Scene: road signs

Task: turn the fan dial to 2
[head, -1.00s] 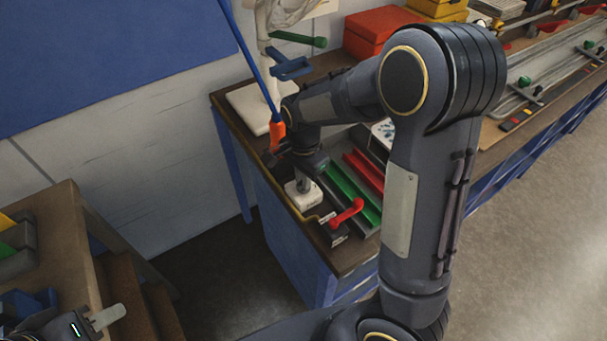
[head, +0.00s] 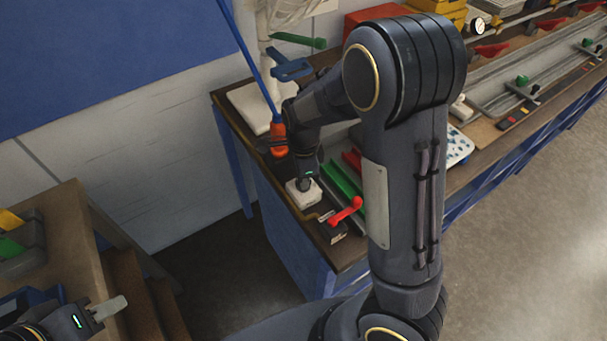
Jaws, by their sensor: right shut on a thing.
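A small white box (head: 303,197) sits near the left front edge of the workbench, with a dark knob on top that I take to be the fan dial. My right gripper (head: 304,184) points down at the box and is shut on the knob. The gripper hides most of the knob, and no numbers on it can be read. My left gripper (head: 108,309) is at the bottom left, far from the box; its jaw opening cannot be made out.
A red-handled crank (head: 346,210) stands just right of the white box, with green and red rails behind. A blue rod with an orange end (head: 278,135) hangs close by the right wrist. A wooden table (head: 75,235) is at the left.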

